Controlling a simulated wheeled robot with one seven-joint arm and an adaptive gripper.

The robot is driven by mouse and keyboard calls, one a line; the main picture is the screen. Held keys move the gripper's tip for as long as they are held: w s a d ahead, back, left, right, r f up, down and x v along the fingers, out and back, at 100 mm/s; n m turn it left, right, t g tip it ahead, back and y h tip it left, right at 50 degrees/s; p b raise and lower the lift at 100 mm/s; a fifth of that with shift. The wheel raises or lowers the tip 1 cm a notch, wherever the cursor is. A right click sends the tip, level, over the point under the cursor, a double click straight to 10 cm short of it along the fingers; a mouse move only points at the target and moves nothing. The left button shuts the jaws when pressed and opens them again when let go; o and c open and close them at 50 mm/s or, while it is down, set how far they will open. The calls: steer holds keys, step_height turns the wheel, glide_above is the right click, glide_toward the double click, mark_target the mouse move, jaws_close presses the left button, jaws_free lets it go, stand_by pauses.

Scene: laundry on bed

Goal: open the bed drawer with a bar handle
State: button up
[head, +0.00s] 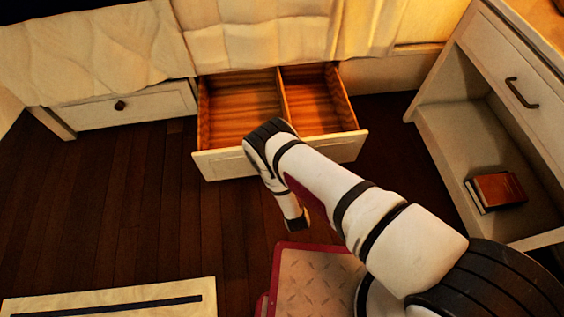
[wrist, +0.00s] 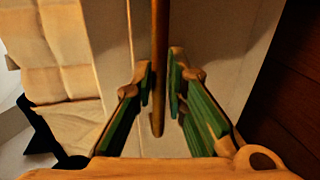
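The bed drawer (head: 225,165) is pulled well out from under the bed in the head view. Its wooden inside (head: 240,100) is bare, with a divider making two compartments. My arm crosses its front, so the handle and my fingers are hidden there. In the wrist view a brown bar handle (wrist: 159,60) stands upright in the picture against a pale drawer front (wrist: 215,60). My gripper (wrist: 161,72) has one finger on each side of the bar, the tips close against it. It looks shut on the bar.
A second bed drawer (head: 150,108) with a dark knob is closed at the left. A cabinet (head: 490,60) with a bar-handled drawer and a book (head: 497,190) on its shelf stands at the right. Dark wooden floor (head: 130,220) is clear left of the open drawer.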

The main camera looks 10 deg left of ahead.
steer(key=shift+o, duration=0.9)
steer(key=shift+a, duration=0.1)
steer(key=shift+s, duration=0.2)
steer(key=v, duration=1.1)
steer(key=shift+s+d+y, duration=0.25)
steer(key=shift+d+y, duration=0.05)
steer(key=shift+d, duration=0.1)
steer(key=shift+w, duration=0.1)
